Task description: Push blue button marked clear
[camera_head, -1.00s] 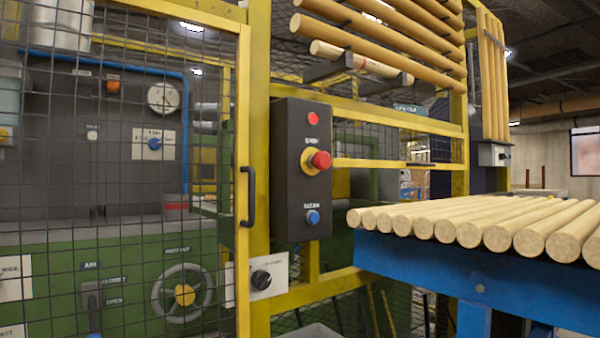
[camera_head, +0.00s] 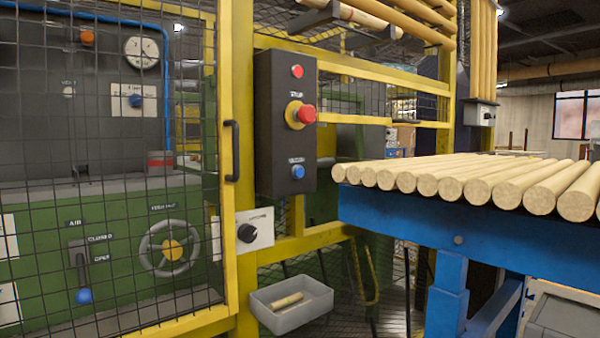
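A dark control box (camera_head: 286,122) is fixed to the yellow post in the middle of the head view. On its face are a red button (camera_head: 297,71) at the top, a large red mushroom button (camera_head: 305,114) on a yellow ring, and a blue button (camera_head: 298,172) at the bottom with a small label above it, too blurred to read. Another blue button (camera_head: 135,101) sits on a white plate on the dark machine panel, behind the mesh door; its marking is also unreadable. My gripper is not in view.
The closed yellow mesh door (camera_head: 231,150) stands in front of the machine at the left. A blue table (camera_head: 400,215) bearing several wooden rods juts out at the right. A grey bin (camera_head: 280,312) holding short wood pieces is below the box.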

